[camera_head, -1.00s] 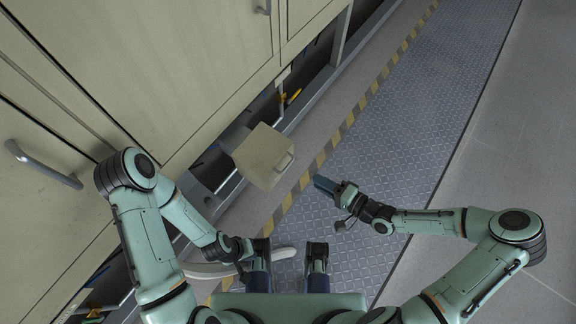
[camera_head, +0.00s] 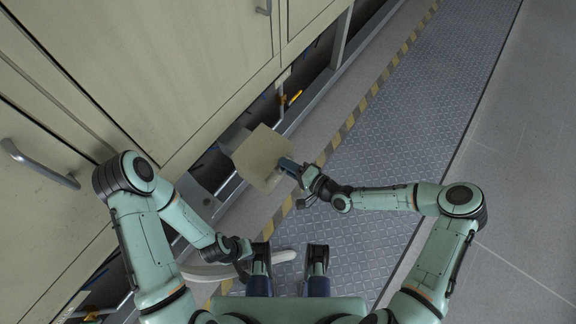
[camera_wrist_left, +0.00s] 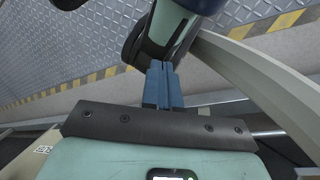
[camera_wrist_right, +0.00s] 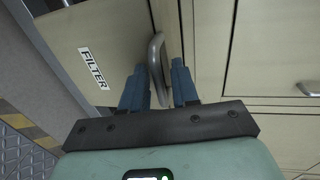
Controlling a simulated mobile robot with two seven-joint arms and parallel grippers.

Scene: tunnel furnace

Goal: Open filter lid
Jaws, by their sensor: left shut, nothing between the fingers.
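The filter lid is the front of a beige box (camera_head: 258,152) low at the furnace's side. In the right wrist view the lid (camera_wrist_right: 112,35) carries a white "FILTER" label (camera_wrist_right: 93,68) and a grey curved handle (camera_wrist_right: 156,56). My right gripper (camera_head: 287,165) is at the box's front. In its wrist view my right gripper (camera_wrist_right: 159,82) is open, with a blue finger on each side of the handle. I cannot tell if either finger touches it. My left gripper (camera_wrist_left: 163,82) is shut and empty, low beside a pale curved pipe (camera_wrist_left: 255,70), away from the lid.
Beige furnace panels (camera_head: 150,60) with bar handles (camera_head: 38,165) stand at the left. A yellow-black striped line (camera_head: 345,130) runs along the floor. The patterned metal walkway (camera_head: 400,150) to the right is clear apart from my arm.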

